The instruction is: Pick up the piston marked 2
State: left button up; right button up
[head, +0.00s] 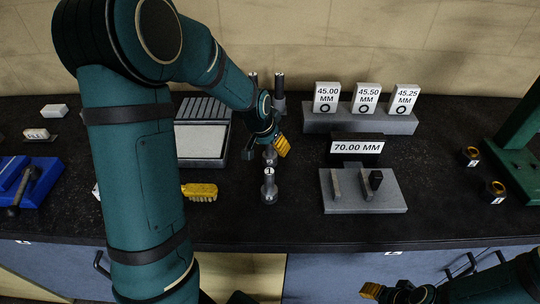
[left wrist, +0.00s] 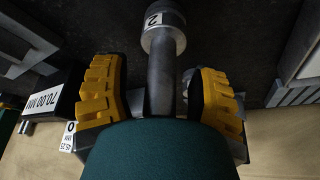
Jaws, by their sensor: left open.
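The fingers are open, with gaps on both sides of the shaft. My right gripper (head: 388,291) is low at the front right, partly cut off, its opening unclear.
Behind stand more grey metal pieces (head: 279,88) and a grey tray (head: 201,143). A yellow brush (head: 199,191) lies left of the pistons.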

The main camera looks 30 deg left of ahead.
pick_arm(q)
jog(key=shift+f, duration=0.15)
grip_shut()
dwell(0.4)
